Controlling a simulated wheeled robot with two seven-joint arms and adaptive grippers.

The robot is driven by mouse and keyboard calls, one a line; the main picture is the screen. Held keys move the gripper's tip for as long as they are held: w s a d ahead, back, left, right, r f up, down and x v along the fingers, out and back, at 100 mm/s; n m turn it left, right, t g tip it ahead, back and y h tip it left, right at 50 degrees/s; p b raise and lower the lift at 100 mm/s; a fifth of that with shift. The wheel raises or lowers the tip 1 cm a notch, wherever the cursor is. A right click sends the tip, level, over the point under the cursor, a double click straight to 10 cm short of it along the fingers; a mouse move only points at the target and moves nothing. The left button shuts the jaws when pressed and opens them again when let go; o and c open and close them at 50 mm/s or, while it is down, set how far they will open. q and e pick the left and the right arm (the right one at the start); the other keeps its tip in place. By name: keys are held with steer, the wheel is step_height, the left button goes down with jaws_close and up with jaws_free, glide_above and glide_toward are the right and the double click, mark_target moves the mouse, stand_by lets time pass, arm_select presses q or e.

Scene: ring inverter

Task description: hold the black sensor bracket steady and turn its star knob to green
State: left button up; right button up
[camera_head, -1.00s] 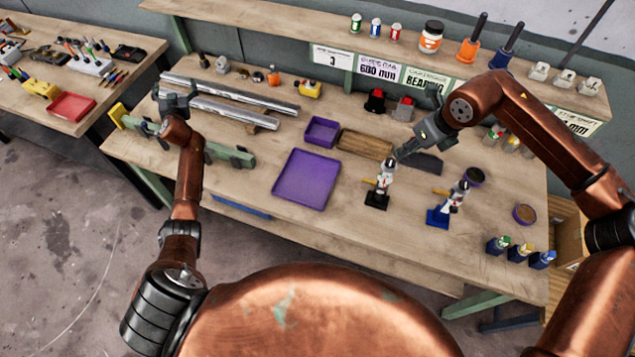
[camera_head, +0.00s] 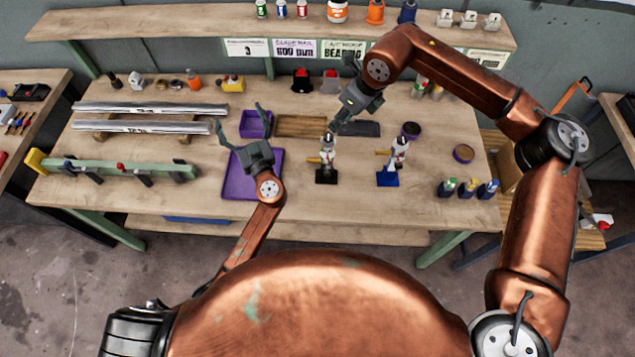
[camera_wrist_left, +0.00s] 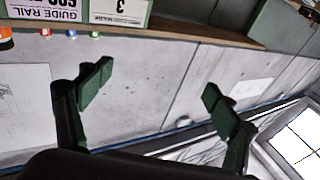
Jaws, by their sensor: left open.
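The black sensor bracket (camera_head: 326,177) stands upright on the bench, a black foot under a pale body with a yellow-orange lever to its left. Its star knob is too small to make out. A similar bracket with a blue foot (camera_head: 388,180) stands to the right. My left gripper (camera_head: 243,120) is open and empty over the purple tray, left of the black bracket; its spread fingers also show in the left wrist view (camera_wrist_left: 158,95).
The large purple tray (camera_head: 235,188) lies under my left gripper. A small purple bin (camera_head: 256,130) and a brown wooden tray (camera_head: 300,126) are behind. Metal rails (camera_head: 145,127) and a green fixture (camera_head: 120,170) lie left. Several small bottles (camera_head: 469,187) stand right.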

arm_select(q)
steer(key=s+d+f+m+t+h, duration=0.1)
steer(key=s+d+f+m+h, duration=0.1)
steer(key=d+f, duration=0.3)
steer(key=s+d+f+m+h, duration=0.1)
steer(key=d+f+h, duration=0.25)
steer(key=d, duration=0.35)
steer(key=m+h, duration=0.3)
steer(key=h, duration=0.1)
glide_toward(319, 162)
steer(key=w, duration=0.9)
steer(key=shift+w+r, duration=0.15)
steer(key=shift+w, duration=0.15)
